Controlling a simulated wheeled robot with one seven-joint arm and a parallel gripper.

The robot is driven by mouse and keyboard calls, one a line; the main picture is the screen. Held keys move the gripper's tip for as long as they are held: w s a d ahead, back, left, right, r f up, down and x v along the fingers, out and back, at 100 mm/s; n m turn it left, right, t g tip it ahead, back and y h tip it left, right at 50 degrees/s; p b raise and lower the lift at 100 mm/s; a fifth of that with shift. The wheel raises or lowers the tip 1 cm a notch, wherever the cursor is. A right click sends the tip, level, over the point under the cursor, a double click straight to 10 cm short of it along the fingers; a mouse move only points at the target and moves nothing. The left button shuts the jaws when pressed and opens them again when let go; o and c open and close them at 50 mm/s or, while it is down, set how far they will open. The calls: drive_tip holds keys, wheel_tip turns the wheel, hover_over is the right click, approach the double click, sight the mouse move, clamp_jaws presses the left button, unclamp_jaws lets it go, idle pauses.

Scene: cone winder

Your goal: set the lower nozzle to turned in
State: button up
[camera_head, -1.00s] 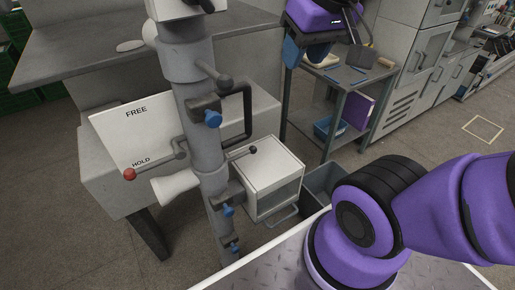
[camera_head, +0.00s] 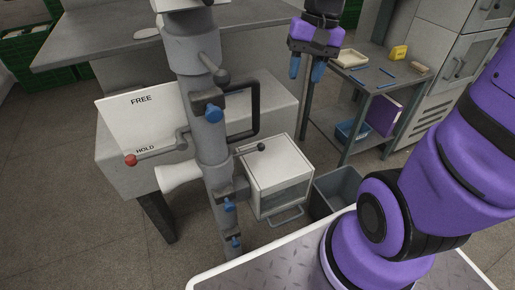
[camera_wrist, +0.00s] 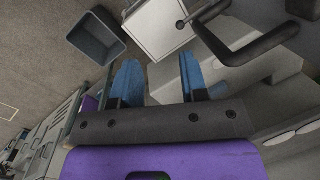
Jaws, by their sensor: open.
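A grey vertical column (camera_head: 209,141) stands at left centre in the head view. A pale flared nozzle (camera_head: 176,177) sticks out to the left low on the column. Blue-tipped fittings sit on the column: one at mid height (camera_head: 214,113), and two smaller ones below, the middle one (camera_head: 228,206) and the lowest one (camera_head: 236,241). I cannot tell for sure which of these is the lower nozzle. My gripper (camera_head: 305,70) hangs right of the column, apart from it, its blue fingers open, pointing down and empty. The fingers (camera_wrist: 160,78) also show apart in the wrist view.
A red-knobbed lever (camera_head: 131,160) lies by HOLD on the FREE/HOLD plate (camera_head: 139,115). A black bent handle (camera_head: 257,108) and a white box (camera_head: 275,178) stand right of the column. A grey bin (camera_head: 338,190) and a side table (camera_head: 376,78) are further right.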

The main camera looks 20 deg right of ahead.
drive_tip(key=w+d+f+m+g+y, duration=0.1)
drive_tip(key=w+f+m+g+y, duration=0.15)
drive_tip(key=f, duration=0.45)
drive_tip(key=w+d+f+m+g+y, duration=0.1)
drive_tip(key=w+d+f+m+y, duration=0.2)
drive_tip(key=f, duration=0.4)
drive_tip(key=m+t+y, duration=0.4)
drive_tip(key=m+y, duration=0.6)
approach(255, 149)
drive_tip(key=a, duration=0.6)
drive_tip(key=a+f, duration=0.1)
drive_tip(key=a, duration=0.2)
drive_tip(key=shift+w+a, duration=0.3)
drive_tip(key=shift+a, duration=0.1)
drive_tip(key=shift+c, duration=0.2)
clamp_jaws()
